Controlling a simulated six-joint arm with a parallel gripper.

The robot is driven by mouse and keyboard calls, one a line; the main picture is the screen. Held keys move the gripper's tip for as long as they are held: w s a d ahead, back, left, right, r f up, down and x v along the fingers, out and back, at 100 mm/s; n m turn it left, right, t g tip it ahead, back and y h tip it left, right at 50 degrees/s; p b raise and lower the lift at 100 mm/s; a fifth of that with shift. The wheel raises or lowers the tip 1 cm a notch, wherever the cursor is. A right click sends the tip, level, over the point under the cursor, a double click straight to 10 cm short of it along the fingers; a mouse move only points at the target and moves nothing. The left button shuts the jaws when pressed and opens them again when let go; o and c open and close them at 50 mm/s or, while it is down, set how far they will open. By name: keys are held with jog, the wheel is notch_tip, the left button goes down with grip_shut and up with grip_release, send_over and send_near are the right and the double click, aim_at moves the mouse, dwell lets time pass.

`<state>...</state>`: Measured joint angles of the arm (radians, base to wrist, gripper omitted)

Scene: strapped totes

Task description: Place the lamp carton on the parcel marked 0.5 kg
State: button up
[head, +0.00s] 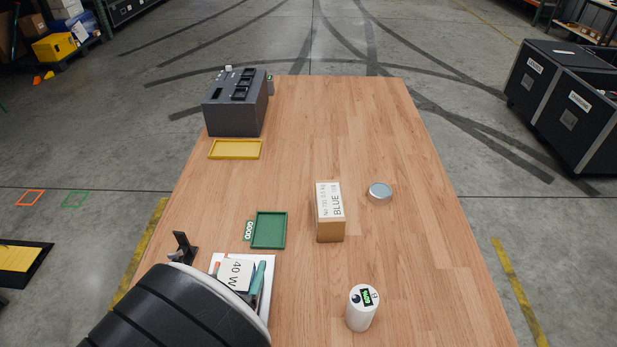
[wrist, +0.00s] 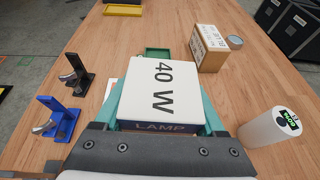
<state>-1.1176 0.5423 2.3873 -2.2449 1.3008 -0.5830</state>
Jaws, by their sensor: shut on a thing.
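The lamp carton (head: 235,274) is a small box with a white top marked 40 W. In the wrist view the lamp carton (wrist: 160,88) also shows a dark blue side reading LAMP. My gripper (wrist: 163,110) is shut on it, with a teal finger on each side. In the head view my gripper (head: 240,277) is at the lower left, partly hidden by my arm. The parcel (head: 330,212) is a brown box with a white label reading BLUE and small print that looks like 0.5 kg. The parcel (wrist: 208,48) stands apart, beyond and right of the carton.
A white cylinder (head: 361,309) and a round tin (head: 380,192) stand near the parcel. A green tray (head: 269,230) lies between carton and parcel. A white tray (head: 268,270) is below the carton. Black (wrist: 78,75) and blue (wrist: 60,119) holders stand left. A grey machine (head: 237,103) and yellow tray (head: 235,149) are farther back.

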jog(key=w+d+r+m+h, duration=0.1)
jog(key=w+d+r, duration=0.1)
jog(key=w+d, duration=0.55)
jog(key=w+d+r+m+h, duration=0.15)
jog(key=w+d, duration=0.25)
jog(key=w, duration=0.6)
jog(key=w+d+r+m+h, duration=0.1)
jog(key=w+d+r, duration=0.25)
jog(key=d, duration=0.35)
jog(key=w+d+r+h, duration=0.1)
jog(key=w+d+r, duration=0.1)
jog(key=w+d, duration=0.35)
jog(key=g, duration=0.1)
send_over(322, 192)
notch_tip(322, 192, down, 7)
jog(key=shift+f, duration=1.95)
jog(key=o, duration=1.4)
